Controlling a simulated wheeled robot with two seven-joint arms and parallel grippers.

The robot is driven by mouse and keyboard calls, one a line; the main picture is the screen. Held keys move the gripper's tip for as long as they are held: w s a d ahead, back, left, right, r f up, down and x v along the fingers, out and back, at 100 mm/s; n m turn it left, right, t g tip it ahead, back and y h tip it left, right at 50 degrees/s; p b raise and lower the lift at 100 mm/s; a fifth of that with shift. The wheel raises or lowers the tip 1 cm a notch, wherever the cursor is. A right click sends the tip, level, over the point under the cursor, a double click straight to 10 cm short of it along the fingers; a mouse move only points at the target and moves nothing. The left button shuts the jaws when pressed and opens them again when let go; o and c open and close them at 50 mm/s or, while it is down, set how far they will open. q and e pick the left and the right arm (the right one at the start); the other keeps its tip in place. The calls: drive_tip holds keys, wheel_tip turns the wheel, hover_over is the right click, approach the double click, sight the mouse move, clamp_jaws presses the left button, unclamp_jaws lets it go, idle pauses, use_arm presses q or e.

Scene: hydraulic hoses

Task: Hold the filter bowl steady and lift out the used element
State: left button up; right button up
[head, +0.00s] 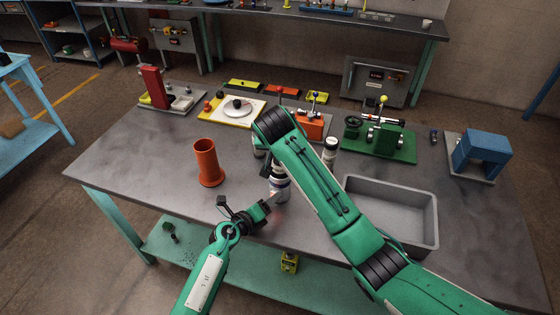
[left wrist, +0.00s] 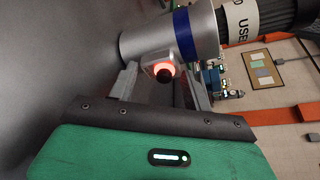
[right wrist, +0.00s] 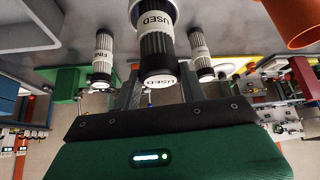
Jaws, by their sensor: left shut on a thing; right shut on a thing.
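The silver filter bowl (left wrist: 150,38) with its blue band fills the upper middle of the left wrist view. In the head view the bowl (head: 280,188) stands near the table's front edge. My left gripper (head: 265,208) is shut on its side. The used element (left wrist: 245,20), white-labelled with a dark ribbed body, sticks out of the bowl's mouth; its lower part is hidden. My right arm hides that grip in the head view.
Two similar elements, one marked "FINE" (right wrist: 103,55) and another (right wrist: 201,50), stand close by on either side. A grey bin (head: 428,215) lies right, under my right forearm. An orange cylinder (head: 207,163) stands left. Fixtures line the table's back. The front left table is clear.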

wheel_tip(320, 180, up, 12)
idle(0.3)
use_arm(q)
drive_tip(key=o, duration=1.2)
